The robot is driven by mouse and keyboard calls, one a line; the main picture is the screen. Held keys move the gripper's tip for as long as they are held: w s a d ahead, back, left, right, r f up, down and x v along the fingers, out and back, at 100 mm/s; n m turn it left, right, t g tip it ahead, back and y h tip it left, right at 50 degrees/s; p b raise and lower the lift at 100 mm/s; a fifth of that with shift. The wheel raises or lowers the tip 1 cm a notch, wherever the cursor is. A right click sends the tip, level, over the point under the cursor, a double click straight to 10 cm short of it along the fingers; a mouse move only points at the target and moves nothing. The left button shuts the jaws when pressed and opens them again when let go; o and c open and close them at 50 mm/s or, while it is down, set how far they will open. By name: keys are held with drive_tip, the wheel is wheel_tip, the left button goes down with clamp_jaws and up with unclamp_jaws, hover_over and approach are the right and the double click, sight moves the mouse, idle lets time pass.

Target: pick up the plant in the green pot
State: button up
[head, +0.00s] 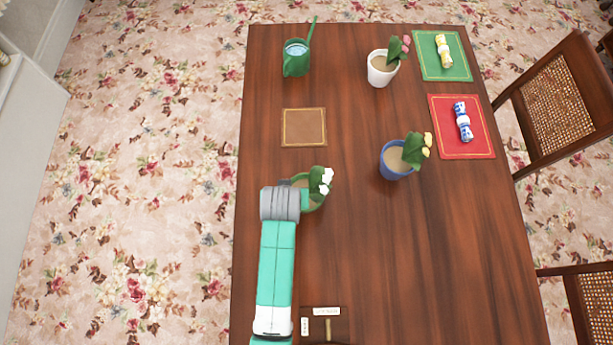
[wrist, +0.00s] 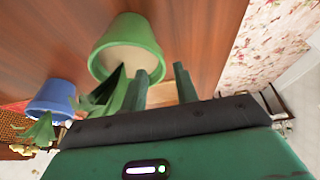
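The green pot (head: 313,201) with its white-flowered plant (head: 321,178) stands on the table, left of centre in the head view. My gripper (head: 304,197) is right at the pot's left side there, and my arm hides part of the pot. In the wrist view, which looks upside down, the green pot (wrist: 125,35) and its soil show close ahead, with green leaves below. My gripper's two fingers (wrist: 160,68) are apart. One finger overlaps the pot's rim and the other is just beside it; I cannot tell whether they touch it.
A blue pot (head: 393,162) with a yellow-flowered plant stands to the right, a white pot (head: 380,71) behind. A green watering can (head: 295,62) and a brown square mat (head: 303,127) lie farther back. The table's right middle is clear.

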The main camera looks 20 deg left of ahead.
drive_tip(key=x, duration=0.4)
drive_tip(key=shift+a+b, duration=0.25)
drive_tip(key=shift+b, duration=0.05)
clamp_jaws()
drive_tip(key=shift+r, duration=0.15)
idle(0.8)
